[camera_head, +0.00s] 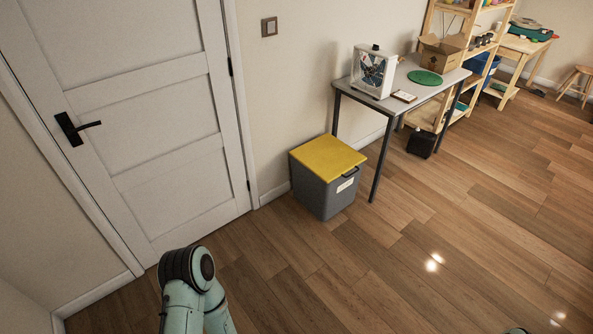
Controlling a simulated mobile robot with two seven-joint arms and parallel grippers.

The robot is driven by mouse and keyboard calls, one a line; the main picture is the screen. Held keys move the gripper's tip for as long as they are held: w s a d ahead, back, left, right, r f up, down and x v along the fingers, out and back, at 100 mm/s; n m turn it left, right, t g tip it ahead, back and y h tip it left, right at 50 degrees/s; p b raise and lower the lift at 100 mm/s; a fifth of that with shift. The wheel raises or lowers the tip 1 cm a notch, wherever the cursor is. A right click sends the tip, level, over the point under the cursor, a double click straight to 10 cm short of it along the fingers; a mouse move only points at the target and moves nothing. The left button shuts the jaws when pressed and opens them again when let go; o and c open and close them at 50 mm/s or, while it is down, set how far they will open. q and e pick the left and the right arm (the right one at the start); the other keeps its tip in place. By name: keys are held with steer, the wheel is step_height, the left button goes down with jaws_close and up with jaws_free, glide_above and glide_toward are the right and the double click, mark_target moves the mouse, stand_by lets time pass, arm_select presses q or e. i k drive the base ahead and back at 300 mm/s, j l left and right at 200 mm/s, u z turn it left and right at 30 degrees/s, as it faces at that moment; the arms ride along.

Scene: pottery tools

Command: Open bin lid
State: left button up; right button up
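A grey bin (322,197) stands on the wooden floor against the wall, right of the white door. Its yellow lid (327,157) lies flat and closed on top. A dark handle (350,171) and a pale label (345,185) show on its right-hand side. Part of my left arm shows at the bottom, well short of the bin, but its gripper is out of view. My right gripper cannot be seen either; only a small dark shape shows at the bottom edge on the right.
A grey table (420,97) stands right of the bin, one leg close to it. It holds a framed box (373,72), a green disc (425,77) and a cardboard box (440,52). Wooden shelves (470,60) stand beyond. The floor (400,260) before the bin is clear.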

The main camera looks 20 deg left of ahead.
mark_target(329, 158)
steer(key=u, duration=0.15)
steer(key=i+u, duration=0.1)
steer(key=i, duration=0.4)
steer(key=i+l, duration=0.15)
steer(key=i, duration=0.35)
steer(key=i+u, duration=0.15)
steer(key=i, duration=0.35)
steer(key=i+l, duration=0.2)
steer(key=i, duration=0.25)
steer(key=i+l+u, duration=0.15)
steer(key=i, duration=0.35)
steer(key=i+l, duration=0.2)
steer(key=i, duration=0.25)
steer(key=i+u, duration=0.05)
